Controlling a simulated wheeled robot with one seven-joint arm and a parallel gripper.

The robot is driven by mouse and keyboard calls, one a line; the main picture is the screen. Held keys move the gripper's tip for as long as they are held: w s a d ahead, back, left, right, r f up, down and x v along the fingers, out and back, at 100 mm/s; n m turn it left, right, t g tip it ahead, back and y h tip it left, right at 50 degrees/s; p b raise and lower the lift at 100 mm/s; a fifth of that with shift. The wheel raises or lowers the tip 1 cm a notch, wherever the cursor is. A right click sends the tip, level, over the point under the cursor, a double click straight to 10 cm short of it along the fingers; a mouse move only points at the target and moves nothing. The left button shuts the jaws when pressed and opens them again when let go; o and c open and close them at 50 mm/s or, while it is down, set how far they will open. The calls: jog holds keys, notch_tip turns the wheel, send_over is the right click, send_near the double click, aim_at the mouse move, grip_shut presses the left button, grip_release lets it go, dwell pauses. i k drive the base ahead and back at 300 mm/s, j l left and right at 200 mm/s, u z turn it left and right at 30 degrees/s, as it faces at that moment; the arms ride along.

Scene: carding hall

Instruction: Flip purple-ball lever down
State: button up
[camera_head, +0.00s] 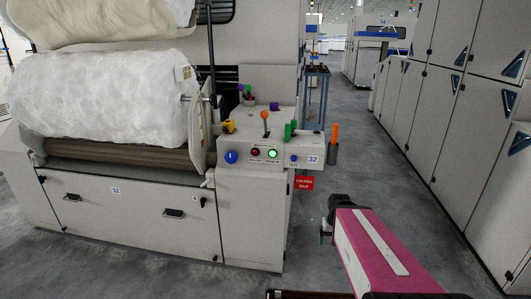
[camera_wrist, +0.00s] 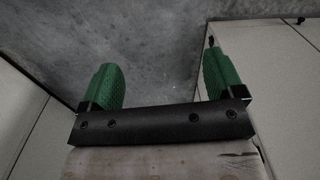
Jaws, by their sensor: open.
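The control console (camera_head: 262,172) stands at the right end of the carding machine. A small purple round tip (camera_head: 240,88) shows at its back left, beside a dark pot of pens or tools; I cannot tell whether it tops a lever. A lever with an orange ball (camera_head: 264,115) stands upright on the console. My gripper (camera_head: 326,232) is in front and to the right of the console, low over the floor, apart from it. In the wrist view its two green fingers (camera_wrist: 165,82) are spread, with only floor and pale panels beyond.
Green handles (camera_head: 289,130), a purple cup-like item (camera_head: 274,106) and a yellow item (camera_head: 229,126) sit on top. Grey cabinets (camera_head: 455,110) line the right; the aisle floor between is clear.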

aim_at(241, 87)
jog(key=i+l, duration=0.7)
jog(key=i, duration=0.15)
jog(key=i+l, duration=0.7)
jog(key=i, duration=0.15)
jog(key=i+l, duration=0.65)
jog(key=i, duration=0.2)
jog(key=i+l+u, duration=0.85)
jog(key=l, duration=0.2)
jog(key=k+u, duration=0.1)
jog(key=u, duration=1.75)
jog(key=l+u, duration=0.35)
jog(key=l, duration=0.3)
jog(key=l+u, duration=0.3)
jog(key=l, duration=0.4)
jog(key=i+j, duration=0.1)
jog(key=i, duration=0.2)
jog(key=i+j+u, duration=0.1)
jog(key=i, duration=0.2)
jog(key=l, duration=0.15)
